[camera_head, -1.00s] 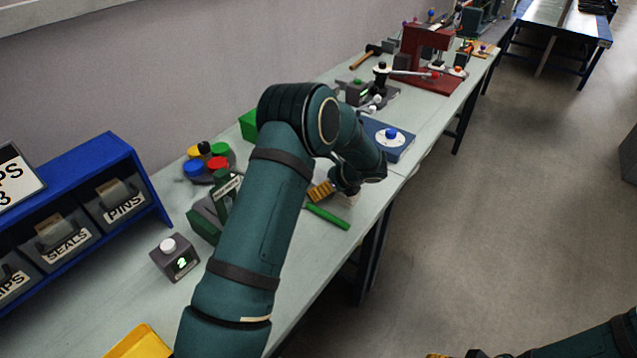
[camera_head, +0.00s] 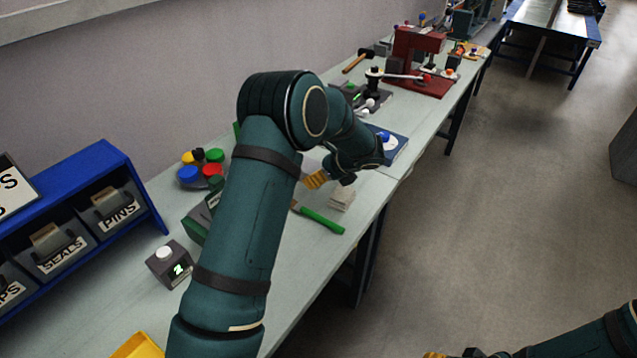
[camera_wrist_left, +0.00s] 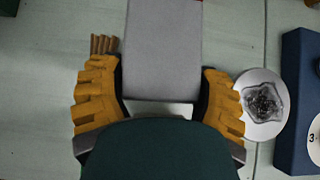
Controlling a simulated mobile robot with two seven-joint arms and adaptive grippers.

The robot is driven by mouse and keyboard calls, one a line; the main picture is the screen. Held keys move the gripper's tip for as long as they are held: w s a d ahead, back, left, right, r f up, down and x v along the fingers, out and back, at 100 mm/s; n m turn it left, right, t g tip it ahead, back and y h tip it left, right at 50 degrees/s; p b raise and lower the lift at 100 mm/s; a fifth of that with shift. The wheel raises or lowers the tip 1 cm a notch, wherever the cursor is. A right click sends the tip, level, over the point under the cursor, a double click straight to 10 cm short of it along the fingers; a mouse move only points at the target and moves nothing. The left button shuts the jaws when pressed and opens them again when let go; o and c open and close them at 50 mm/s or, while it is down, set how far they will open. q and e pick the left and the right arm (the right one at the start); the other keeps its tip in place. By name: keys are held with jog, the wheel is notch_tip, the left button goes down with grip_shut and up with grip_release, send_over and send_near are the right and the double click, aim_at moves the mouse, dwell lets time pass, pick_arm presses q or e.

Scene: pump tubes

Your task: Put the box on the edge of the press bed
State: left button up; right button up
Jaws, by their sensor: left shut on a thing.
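The grey box (camera_wrist_left: 163,50) is at the top middle of the left wrist view, its far end cut off by the frame. My left gripper's yellow fingers (camera_wrist_left: 160,100) lie along both sides of it and are shut on it. In the head view my left gripper (camera_head: 316,180) is over the bench, and the arm hides much of what it holds. The red press (camera_head: 418,45) stands farther along the bench, with its flat red bed (camera_head: 432,90) at its foot. Only a sliver of my right gripper (camera_head: 435,354) shows at the bottom edge; its opening cannot be seen.
A green-handled tool (camera_head: 322,221) and a pale stack (camera_head: 342,197) lie near the bench's front edge. A blue block (camera_head: 398,150) and a small black press (camera_head: 375,82) stand between my gripper and the red press. A white dish (camera_wrist_left: 262,103) is right of the fingers.

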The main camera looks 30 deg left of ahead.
aim_at(310, 165)
pick_arm(q)
notch_tip(310, 165, up, 5)
jog(key=shift+f, duration=0.2)
notch_tip(310, 165, up, 7)
jog(key=p, duration=0.5)
pick_arm(e)
notch_tip(310, 165, up, 5)
jog(key=w, duration=0.2)
pick_arm(q)
jog(key=s+d+m+t+h+b, duration=0.2)
jog(key=s+d+m+t+h, duration=0.1)
jog(key=d+m, duration=0.4)
jog(key=s+d+m+t+h+b, duration=0.2)
jog(key=s+d+m, duration=0.4)
jog(key=d, duration=0.5)
jog(key=s+t+h, duration=0.1)
jog(key=t, duration=0.1)
jog(key=shift+s+f+m+t, duration=0.2)
jog(key=shift+m+t, duration=0.2)
pick_arm(e)
jog(key=f, duration=0.1)
jog(key=s+f, duration=0.1)
jog(key=f, duration=0.2)
jog(key=shift+s+f, duration=0.15)
jog(key=shift+s, duration=0.2)
pick_arm(q)
jog(key=shift+a, duration=0.1)
